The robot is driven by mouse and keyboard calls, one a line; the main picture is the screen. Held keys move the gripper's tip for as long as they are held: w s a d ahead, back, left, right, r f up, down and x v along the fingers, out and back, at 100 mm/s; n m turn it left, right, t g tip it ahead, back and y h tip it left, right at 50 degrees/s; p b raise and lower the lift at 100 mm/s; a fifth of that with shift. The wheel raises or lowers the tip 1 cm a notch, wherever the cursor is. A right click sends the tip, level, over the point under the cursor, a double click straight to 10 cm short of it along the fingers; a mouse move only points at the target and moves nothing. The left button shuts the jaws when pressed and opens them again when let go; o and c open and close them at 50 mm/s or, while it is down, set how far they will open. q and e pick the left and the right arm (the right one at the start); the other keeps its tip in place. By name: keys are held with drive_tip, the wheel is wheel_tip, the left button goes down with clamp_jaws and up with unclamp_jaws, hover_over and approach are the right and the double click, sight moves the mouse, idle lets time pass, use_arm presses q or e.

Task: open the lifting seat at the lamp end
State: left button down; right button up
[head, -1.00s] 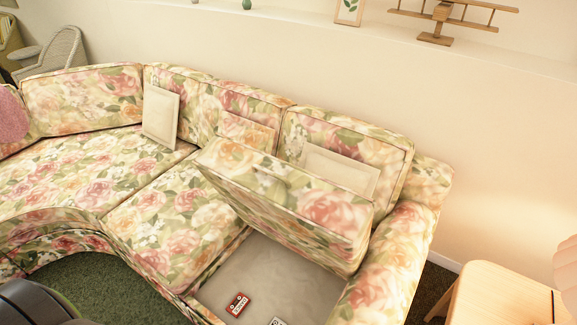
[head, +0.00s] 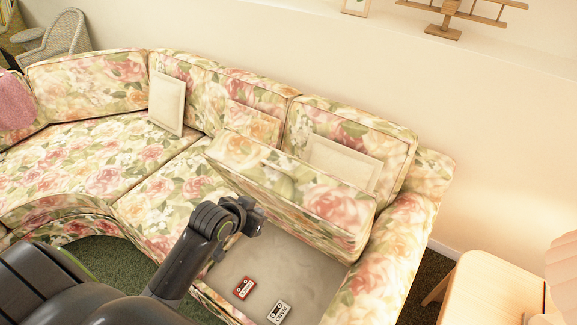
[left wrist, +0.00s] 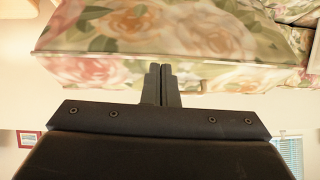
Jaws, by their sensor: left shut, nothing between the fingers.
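The lifting seat (head: 290,192) at the lamp end is a floral cushion lid. It stands raised and tilted back toward the backrest, over a grey storage well (head: 300,262). My left gripper (head: 258,216) is in front of the raised seat, near its left part and above the well. Its fingers are shut and empty. In the left wrist view the shut fingers (left wrist: 161,84) point at the seat's floral edge (left wrist: 180,68); whether they touch it I cannot tell. The pink lamp (head: 563,270) is cut off at the right edge. My right gripper is not in view.
A red cassette (head: 243,287) and a whitish cassette (head: 279,312) lie in the well. A cream pillow (head: 343,163) leans on the backrest behind the raised seat. The sofa arm (head: 385,255) and a wooden side table (head: 490,293) stand to the right.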

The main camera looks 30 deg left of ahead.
use_arm(q)
drive_tip(key=w+r+t+h, duration=0.2)
drive_tip(key=w+r+t, duration=0.1)
drive_tip(key=w+r, duration=0.7)
drive_tip(key=p, duration=0.3)
hover_over(289, 174)
drive_tip(key=w, duration=0.3)
drive_tip(key=shift+m, duration=0.4)
drive_tip(key=f, duration=0.5)
drive_tip(key=shift+d+f, duration=0.25)
drive_tip(key=shift+f, duration=0.1)
drive_tip(key=shift+s+a+f+p, duration=0.2)
drive_tip(key=shift+s+f+p, duration=0.6)
drive_tip(key=shift+s+f, duration=0.35)
drive_tip(key=shift+s+a+f, duration=0.1)
drive_tip(key=shift+s+f, duration=0.05)
drive_tip(key=shift+s, duration=0.3)
drive_tip(key=shift+f, duration=0.1)
drive_tip(key=shift+w, duration=0.15)
